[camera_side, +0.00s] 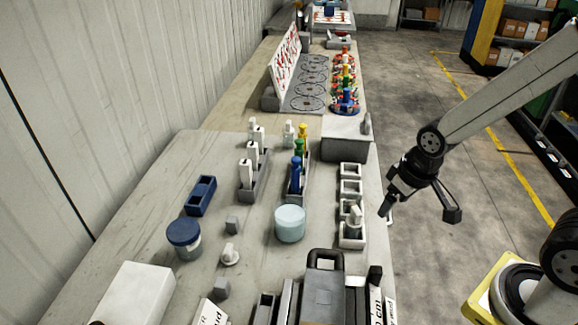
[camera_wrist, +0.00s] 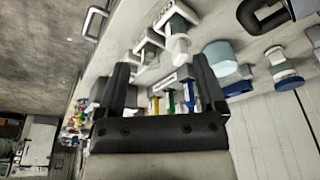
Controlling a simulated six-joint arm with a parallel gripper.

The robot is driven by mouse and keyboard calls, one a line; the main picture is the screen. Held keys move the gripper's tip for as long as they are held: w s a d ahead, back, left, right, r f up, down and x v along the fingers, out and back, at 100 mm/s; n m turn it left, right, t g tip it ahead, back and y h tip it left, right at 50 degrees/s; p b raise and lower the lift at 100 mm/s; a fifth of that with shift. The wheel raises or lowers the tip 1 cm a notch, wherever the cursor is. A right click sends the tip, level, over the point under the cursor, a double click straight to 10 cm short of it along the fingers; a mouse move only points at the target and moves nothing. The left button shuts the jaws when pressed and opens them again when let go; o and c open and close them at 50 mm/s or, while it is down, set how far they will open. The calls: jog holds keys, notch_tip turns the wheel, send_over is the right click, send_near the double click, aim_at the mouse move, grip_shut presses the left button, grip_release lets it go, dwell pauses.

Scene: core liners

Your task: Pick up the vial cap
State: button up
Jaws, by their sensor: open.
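My gripper (camera_side: 419,211) is open and empty, above and right of the bench edge; its two dark fingers also show in the wrist view (camera_wrist: 162,65). I cannot tell for sure which piece is the vial cap. A small white knobbed piece (camera_side: 229,255) stands on the bench, left of and well away from my gripper. A jar with a dark blue lid (camera_side: 183,234) and a pale blue cylinder (camera_side: 289,224) stand on the bench.
Dark racks hold white pieces (camera_side: 251,171) and coloured pieces (camera_side: 296,178). A grey box (camera_side: 345,146) stands behind the square holders. A dark handled block (camera_side: 324,283) is at the front. The bench's left side has free room.

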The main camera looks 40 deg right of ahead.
jog(key=n+g, duration=0.3)
jog(key=n, duration=0.6)
send_over(228, 248)
notch_tip(228, 248, down, 6)
jog(key=shift+d+r, duration=0.1)
jog(key=shift+f, duration=1.35)
jog(key=shift+f, duration=2.6)
